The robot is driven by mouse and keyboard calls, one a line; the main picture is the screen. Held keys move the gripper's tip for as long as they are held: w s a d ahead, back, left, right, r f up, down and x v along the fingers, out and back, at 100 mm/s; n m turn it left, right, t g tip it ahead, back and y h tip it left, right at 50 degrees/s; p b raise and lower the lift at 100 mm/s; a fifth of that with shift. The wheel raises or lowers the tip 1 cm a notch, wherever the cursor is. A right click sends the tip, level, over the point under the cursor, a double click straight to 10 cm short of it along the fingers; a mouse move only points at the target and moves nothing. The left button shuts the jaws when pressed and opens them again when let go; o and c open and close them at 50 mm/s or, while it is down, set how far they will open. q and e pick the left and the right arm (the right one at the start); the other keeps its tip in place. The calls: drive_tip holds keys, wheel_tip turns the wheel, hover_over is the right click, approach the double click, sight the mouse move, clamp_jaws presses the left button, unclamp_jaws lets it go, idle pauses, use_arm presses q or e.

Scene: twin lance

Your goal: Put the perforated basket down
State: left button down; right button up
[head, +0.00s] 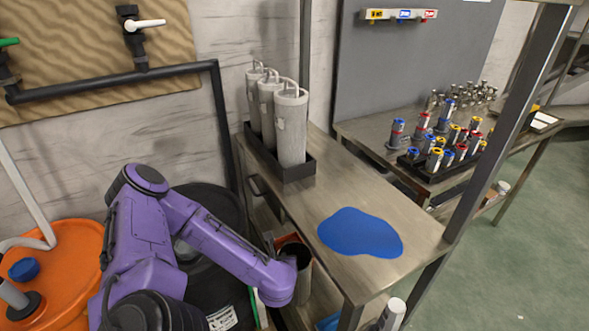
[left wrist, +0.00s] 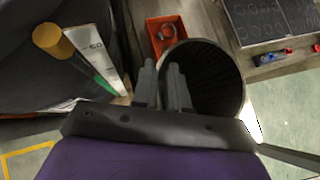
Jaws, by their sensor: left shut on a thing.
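My left gripper (left wrist: 162,68) is shut on the near rim of a dark, open-topped cylinder (left wrist: 212,75), which seems to be the perforated basket. Its inside looks ribbed and empty; holes cannot be made out. In the head view the basket (head: 303,266) shows beyond the end of my purple left arm (head: 280,284), beside the front edge of the metal bench. The fingers are hidden there, and the basket's bottom is hidden, so I cannot tell whether it touches anything. My right gripper is not in view.
The bench (head: 290,200) carries a black tray (head: 300,170) with three tall grey handled cylinders (head: 292,128) and a flat blue patch (head: 360,232). An orange bin (left wrist: 158,40) stands close behind the basket. A metal post (head: 505,120) rises at the bench's right corner.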

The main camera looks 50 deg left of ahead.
sight(294, 252)
use_arm(q)
drive_tip(key=w, duration=0.2)
drive_tip(key=w+d, duration=0.1)
drive_tip(key=w, duration=0.1)
drive_tip(key=shift+w+d+f, duration=0.2)
drive_tip(key=shift+w, duration=0.15)
drive_tip(key=shift+f, duration=0.35)
drive_tip(key=shift+a, duration=0.1)
drive_tip(key=c, duration=1.1)
unclamp_jaws()
drive_tip(key=shift+r, duration=0.1)
drive_tip(key=p+v, duration=0.1)
drive_tip(key=v, duration=1.1)
drive_tip(key=shift+s, duration=0.1)
